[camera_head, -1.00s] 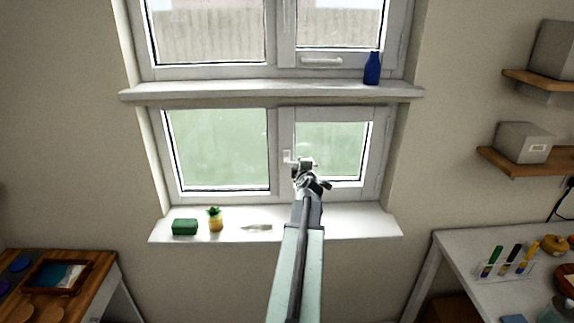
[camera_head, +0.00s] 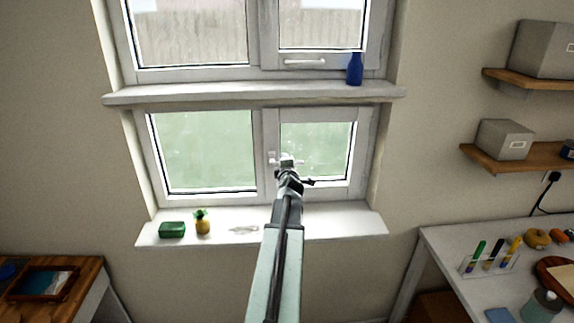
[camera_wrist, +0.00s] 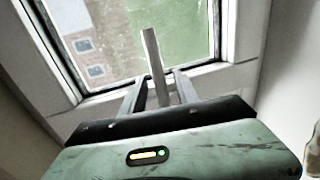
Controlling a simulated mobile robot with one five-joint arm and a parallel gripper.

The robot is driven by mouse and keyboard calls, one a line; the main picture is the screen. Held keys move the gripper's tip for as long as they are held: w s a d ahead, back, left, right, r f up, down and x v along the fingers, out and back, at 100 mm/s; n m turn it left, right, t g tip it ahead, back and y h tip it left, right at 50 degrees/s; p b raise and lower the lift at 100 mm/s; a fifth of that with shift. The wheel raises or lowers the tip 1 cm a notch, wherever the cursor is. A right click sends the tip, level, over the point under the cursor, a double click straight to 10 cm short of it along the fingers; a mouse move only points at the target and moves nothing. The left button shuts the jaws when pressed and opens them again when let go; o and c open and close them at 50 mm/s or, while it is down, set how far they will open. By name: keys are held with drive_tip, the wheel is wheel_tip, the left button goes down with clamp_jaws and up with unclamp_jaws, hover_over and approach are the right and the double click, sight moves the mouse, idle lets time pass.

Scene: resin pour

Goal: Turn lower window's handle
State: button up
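The lower window (camera_head: 265,180) has a white frame with two panes. Its handle (camera_head: 271,158) is on the middle upright, partly hidden behind my gripper (camera_head: 289,161), which is just to its right in the head view. In the wrist view my gripper (camera_wrist: 158,85) has its two fingers apart. A pale grey bar (camera_wrist: 152,55), which looks like the handle's lever, stands between them and reaches past their tips. Gaps show on both sides of the bar. Whether a finger touches it I cannot tell.
The lower sill (camera_head: 330,222) holds a green block (camera_head: 172,230), a pineapple-shaped object (camera_head: 202,222) and a small pale item (camera_head: 243,229). A blue bottle (camera_head: 354,69) stands on the upper sill (camera_head: 230,93). Tables stand at lower left and right.

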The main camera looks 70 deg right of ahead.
drive_tip(key=shift+s+d, duration=0.1)
drive_tip(key=shift+s, duration=0.1)
drive_tip(key=shift+a, duration=0.3)
drive_tip(key=p+v, duration=0.1)
drive_tip(key=v, duration=0.6)
drive_tip(key=shift+s+r, duration=0.1)
